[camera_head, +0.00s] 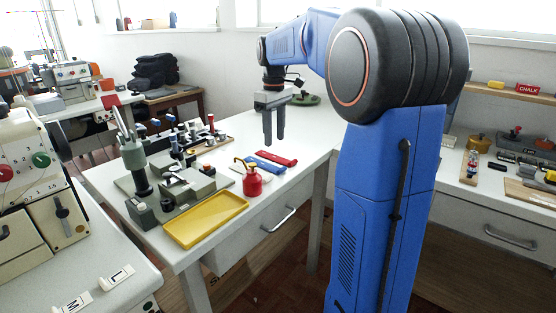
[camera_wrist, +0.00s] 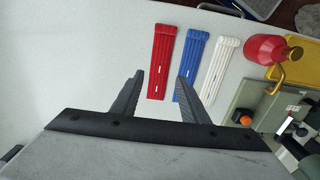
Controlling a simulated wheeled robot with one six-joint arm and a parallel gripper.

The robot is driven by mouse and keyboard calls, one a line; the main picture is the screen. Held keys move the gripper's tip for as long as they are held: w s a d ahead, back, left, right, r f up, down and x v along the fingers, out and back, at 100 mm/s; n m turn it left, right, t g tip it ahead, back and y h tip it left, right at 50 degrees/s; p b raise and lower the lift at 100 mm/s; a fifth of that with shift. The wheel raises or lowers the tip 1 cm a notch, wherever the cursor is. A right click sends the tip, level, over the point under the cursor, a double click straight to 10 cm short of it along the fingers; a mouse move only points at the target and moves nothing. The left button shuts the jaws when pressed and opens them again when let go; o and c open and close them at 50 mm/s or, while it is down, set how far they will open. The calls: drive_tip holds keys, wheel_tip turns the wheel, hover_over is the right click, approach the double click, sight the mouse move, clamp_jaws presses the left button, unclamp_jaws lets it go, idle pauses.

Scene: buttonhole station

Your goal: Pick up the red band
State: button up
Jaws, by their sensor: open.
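The red band (camera_wrist: 161,62) is a flat ribbed strip lying on the white table, with a small white slit near its lower end in the wrist view. It also shows in the head view (camera_head: 277,158). A blue band (camera_wrist: 190,64) and a white band (camera_wrist: 219,68) lie beside it, side by side and apart. My gripper (camera_wrist: 160,76) is open and empty above the table. In the wrist view its fingertips appear on either side of the lower part of the red band, the right one overlapping the blue band. In the head view my gripper (camera_head: 273,142) hangs pointing down.
A red oil can (camera_head: 252,180) with a yellow spout stands near the bands. A yellow tray (camera_head: 206,220) lies at the table's front edge, with a grey-green machine (camera_head: 188,189) behind it. A dark green dish (camera_head: 306,99) is further back. The table beyond the red band is clear.

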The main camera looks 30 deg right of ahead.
sight(275, 157)
drive_tip(key=shift+s+d+f, duration=0.1)
drive_tip(key=shift+f, duration=2.75)
drive_tip(key=c, duration=0.8)
